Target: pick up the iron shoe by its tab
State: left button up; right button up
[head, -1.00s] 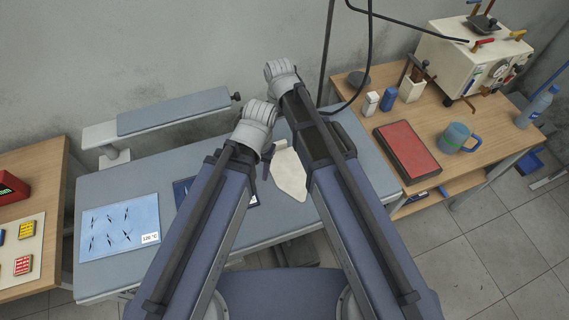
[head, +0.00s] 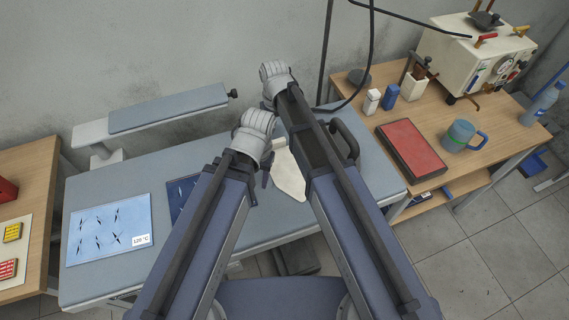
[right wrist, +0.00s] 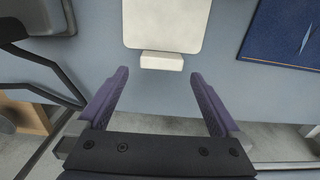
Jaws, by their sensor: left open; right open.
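The iron shoe (head: 288,178) is a pale, pointed plate lying on the blue-grey pressing table, partly covered by my arms in the head view. In the right wrist view the shoe (right wrist: 164,22) shows its square end, with a small white tab (right wrist: 162,61) facing my right gripper. My right gripper (right wrist: 159,75) is open and empty, its fingertips just short of the tab and to either side of it. In the head view it is hidden by my right arm. My left gripper (head: 266,176) is open, left of the shoe; only part of its fingers shows.
A dark handle (head: 346,140) stands right of my right arm. Blue sheets with needle-like marks lie left on the table (head: 240,212). A side bench (head: 478,170) holds a red book (head: 411,147), a mug (head: 459,136) and a white machine (head: 475,60). A black cord hangs behind.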

pick_arm(q)
notch_tip(320, 180, down, 4)
jog(key=b, duration=0.2)
jog(key=shift+r+b, duration=0.15)
jog(key=shift+b, duration=0.25)
pick_arm(e)
notch_tip(320, 180, down, 4)
jog(key=shift+s+r, duration=0.15)
pick_arm(q)
jog(key=shift+r, duration=0.1)
pick_arm(e)
jog(key=shift+r, duration=0.1)
jog(key=shift+c, duration=0.4)
jog(key=c, duration=1.2)
pick_arm(q)
jog(key=shift+r, duration=0.1)
pick_arm(e)
jog(key=shift+r, duration=0.1)
jog(key=shift+c, duration=0.2)
